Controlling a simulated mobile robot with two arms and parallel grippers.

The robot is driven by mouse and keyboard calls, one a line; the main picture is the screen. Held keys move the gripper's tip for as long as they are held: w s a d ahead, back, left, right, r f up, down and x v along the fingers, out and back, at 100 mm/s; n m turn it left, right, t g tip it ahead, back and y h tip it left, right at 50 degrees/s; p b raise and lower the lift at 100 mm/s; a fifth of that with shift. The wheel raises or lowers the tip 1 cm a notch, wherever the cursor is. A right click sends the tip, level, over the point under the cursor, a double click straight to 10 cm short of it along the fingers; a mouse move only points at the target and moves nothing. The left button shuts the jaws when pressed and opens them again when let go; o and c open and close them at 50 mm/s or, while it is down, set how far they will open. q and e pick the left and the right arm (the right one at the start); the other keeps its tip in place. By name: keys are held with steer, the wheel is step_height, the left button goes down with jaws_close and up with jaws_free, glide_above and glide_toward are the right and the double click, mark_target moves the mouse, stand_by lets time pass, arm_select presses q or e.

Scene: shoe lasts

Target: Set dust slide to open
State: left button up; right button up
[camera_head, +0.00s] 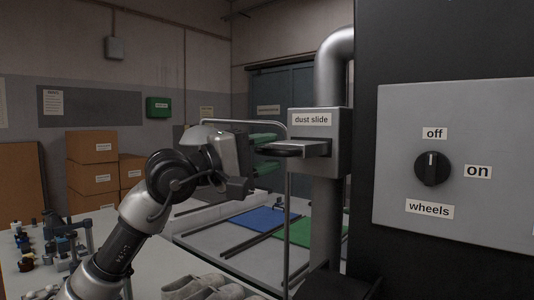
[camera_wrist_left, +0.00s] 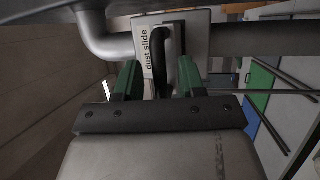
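The dust slide housing (camera_head: 325,158) is a grey box labelled "dust slide" on a vertical metal duct. My right gripper is not in view.
A dark panel at right carries a grey plate with a black "wheels" knob (camera_head: 432,168). Below is a table with a blue mat (camera_head: 258,218) and a green mat (camera_head: 300,232). Cardboard boxes (camera_head: 92,163) stand at the back left.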

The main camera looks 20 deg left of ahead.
arm_select(q)
steer(key=b+v, duration=0.4)
steer(key=v, duration=0.6)
steer(key=shift+s+a, duration=0.25)
steer(key=shift+a, duration=0.05)
steer(key=shift+f, duration=0.1)
